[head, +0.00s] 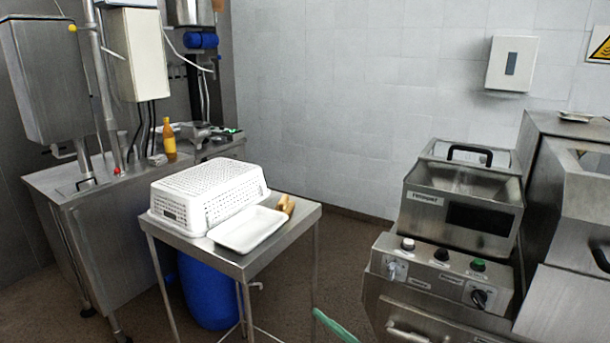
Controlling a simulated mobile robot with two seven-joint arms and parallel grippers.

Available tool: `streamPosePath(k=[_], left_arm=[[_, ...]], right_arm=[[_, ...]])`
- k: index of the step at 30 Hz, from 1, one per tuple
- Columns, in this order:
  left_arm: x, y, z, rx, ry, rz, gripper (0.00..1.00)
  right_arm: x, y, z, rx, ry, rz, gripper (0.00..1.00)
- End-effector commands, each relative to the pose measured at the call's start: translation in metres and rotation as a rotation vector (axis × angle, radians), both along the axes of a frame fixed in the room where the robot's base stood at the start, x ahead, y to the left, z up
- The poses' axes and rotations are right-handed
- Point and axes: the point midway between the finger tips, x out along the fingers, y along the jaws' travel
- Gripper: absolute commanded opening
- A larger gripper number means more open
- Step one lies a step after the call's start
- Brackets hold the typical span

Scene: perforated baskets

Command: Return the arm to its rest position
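Neither of my grippers shows in the head view, and no part of my arms can be made out for certain. A white perforated basket (210,191) lies upside down on a small steel table (196,248). A white shallow tray (247,230) lies in front of it at the table's edge. A small brown item (287,205) lies beside the tray at the right; I cannot tell what it is.
A steel fryer unit (461,205) with knobs stands at the right. A steel counter (110,215) with an orange bottle (169,137) stands behind left. A blue barrel (208,292) is under the table. Open floor (345,260) lies between table and fryer.

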Motion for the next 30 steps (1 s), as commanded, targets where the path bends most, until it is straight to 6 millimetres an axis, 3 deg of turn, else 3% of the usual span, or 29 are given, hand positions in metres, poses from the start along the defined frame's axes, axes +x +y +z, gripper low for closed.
streamPosePath(k=[5, 8, 12, 15, 18, 21, 30], left_arm=[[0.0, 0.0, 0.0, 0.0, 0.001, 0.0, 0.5], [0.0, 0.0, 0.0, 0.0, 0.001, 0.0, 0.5], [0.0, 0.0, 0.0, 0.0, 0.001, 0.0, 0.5], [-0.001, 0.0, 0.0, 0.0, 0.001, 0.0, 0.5], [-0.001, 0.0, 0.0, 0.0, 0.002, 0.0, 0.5], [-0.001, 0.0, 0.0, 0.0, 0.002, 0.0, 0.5], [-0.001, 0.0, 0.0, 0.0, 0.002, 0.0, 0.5]], right_arm=[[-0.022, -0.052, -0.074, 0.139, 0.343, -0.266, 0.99], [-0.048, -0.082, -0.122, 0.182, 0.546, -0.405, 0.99], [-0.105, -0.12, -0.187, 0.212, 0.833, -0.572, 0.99], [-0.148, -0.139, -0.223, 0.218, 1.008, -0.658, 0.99], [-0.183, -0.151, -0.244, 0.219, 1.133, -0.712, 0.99], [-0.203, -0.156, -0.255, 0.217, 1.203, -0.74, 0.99], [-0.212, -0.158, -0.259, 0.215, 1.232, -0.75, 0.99]])
